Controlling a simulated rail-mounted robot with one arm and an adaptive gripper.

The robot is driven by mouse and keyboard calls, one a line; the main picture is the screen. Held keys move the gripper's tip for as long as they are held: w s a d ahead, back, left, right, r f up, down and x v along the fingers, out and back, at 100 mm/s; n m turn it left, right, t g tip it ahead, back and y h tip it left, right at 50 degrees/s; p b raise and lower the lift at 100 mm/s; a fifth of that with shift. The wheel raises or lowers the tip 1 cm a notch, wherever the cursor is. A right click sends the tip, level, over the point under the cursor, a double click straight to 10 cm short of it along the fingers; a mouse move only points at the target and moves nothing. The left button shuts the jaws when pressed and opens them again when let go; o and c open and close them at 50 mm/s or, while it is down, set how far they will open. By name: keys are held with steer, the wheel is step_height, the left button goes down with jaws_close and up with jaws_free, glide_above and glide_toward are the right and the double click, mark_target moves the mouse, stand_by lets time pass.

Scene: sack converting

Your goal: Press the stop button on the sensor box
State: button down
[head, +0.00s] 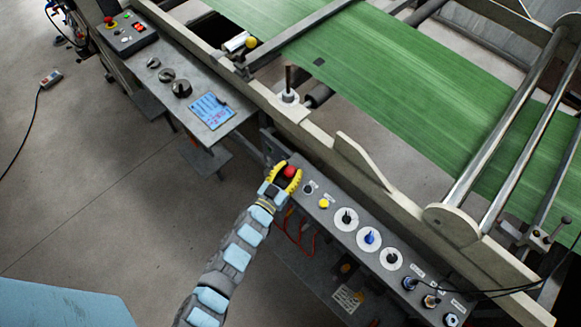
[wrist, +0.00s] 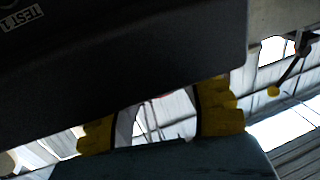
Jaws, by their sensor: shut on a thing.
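A long grey control box (head: 325,218) runs along the machine's near side, with a red stop button (head: 289,171) at its upper left end. My gripper (head: 286,176) is at that end, its yellow fingers on either side of the red button and closed on it. Whether the button is pushed in cannot be told. In the wrist view, the gripper's yellow fingers (wrist: 158,122) reach up to the underside of a dark box (wrist: 120,65) labelled "TEST 1". The button is mostly hidden there.
A yellow button (head: 323,203), several round dials and switches lie along the box to the right. Another control box (head: 127,34) with a red button stands at upper left. A metal shelf (head: 235,118) holds a blue printed sheet (head: 211,109). Green web material (head: 400,90) lies behind a rail.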

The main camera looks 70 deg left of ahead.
steer(key=shift+f, duration=0.2)
steer(key=c, duration=0.6)
jaws_free()
steer(key=shift+s, duration=0.1)
steer(key=v, duration=1.2)
steer(key=shift+d, duration=0.1)
